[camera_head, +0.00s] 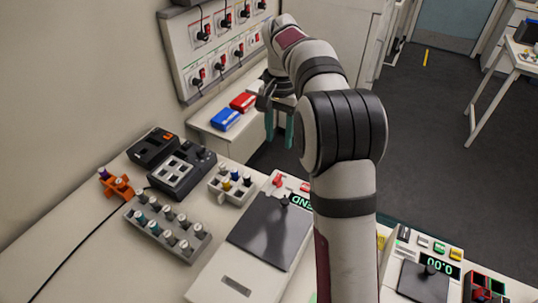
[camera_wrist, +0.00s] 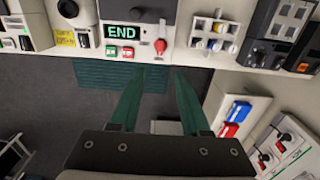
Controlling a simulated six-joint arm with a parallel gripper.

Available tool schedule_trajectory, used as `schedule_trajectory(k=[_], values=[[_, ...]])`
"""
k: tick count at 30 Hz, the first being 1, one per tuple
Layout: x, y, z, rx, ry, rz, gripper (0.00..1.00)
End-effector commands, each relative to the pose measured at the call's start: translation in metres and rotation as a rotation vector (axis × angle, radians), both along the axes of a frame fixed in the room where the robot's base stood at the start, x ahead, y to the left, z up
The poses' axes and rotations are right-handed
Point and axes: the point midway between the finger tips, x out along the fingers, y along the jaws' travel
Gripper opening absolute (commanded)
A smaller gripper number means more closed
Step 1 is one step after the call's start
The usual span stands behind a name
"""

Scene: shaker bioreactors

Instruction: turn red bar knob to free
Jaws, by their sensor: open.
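The knob also shows in the wrist view (camera_wrist: 160,46), right of the display. Its bar runs roughly up and down in that picture; I cannot read its marks. My gripper (camera_head: 279,139) has two green fingers, spread apart with nothing between them. It hangs beyond the shaker's front edge, clear of the knob. In the wrist view the fingertips (camera_wrist: 159,72) lie just below the knob in the picture, not touching it.
Red and green buttons (camera_wrist: 120,51) sit under the display. A black post (camera_head: 285,201) stands on the shaker's dark platform. A vial rack (camera_head: 231,184) stands beside the shaker. Blue (camera_head: 225,119) and red (camera_head: 243,102) boxes lie below the wall panel (camera_head: 188,63). Open floor lies beyond.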

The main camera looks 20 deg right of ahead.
Motion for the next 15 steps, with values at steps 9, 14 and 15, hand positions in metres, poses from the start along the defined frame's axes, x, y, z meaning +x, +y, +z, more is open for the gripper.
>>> schedule_trajectory(k=[9, 14, 15], values=[[-0.002, 0.001, -0.093, 0.003, 0.004, 0.001, 0.46], [-0.001, 0.001, -0.125, 0.003, 0.000, 0.000, 0.46], [-0.001, 0.001, -0.130, 0.003, 0.001, 0.001, 0.46]])
